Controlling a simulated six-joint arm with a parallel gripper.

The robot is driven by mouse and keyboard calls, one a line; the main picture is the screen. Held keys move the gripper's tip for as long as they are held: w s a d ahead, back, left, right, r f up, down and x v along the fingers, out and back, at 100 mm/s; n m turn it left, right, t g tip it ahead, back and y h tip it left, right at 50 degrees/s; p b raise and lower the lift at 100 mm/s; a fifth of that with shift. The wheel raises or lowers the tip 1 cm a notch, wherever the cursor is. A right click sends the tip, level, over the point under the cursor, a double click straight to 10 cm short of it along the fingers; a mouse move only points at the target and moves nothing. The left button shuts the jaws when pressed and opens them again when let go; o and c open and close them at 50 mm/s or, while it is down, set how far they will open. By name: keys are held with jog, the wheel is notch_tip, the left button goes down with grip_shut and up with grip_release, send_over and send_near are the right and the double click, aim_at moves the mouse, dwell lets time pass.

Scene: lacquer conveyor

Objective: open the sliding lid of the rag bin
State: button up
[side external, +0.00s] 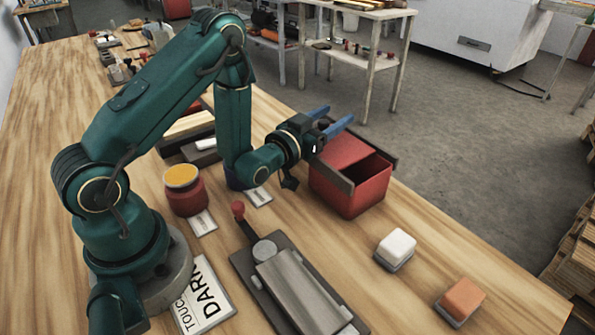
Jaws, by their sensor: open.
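The rag bin (352,200) is a red box on the wooden table, right of my arm. Its red sliding lid (346,152) covers the left part of the top; a dark opening shows on the right part. Dark rails run along the top edges of the bin. My gripper (338,118) has blue fingers, spread apart, and is at the far left side of the bin, at about lid height or above. The fingers look empty. I cannot tell whether they touch the lid.
A conveyor-like metal unit with a red-knobbed lever (238,209) lies in front. A white block (397,244) and an orange block (463,298) stand at the right. A red jar with a yellow top (182,178) and a sign (205,298) are near my base. The table's right edge lies beyond the bin.

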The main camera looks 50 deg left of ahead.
jog(key=shift+w, duration=0.2)
grip_shut()
dwell(1.4)
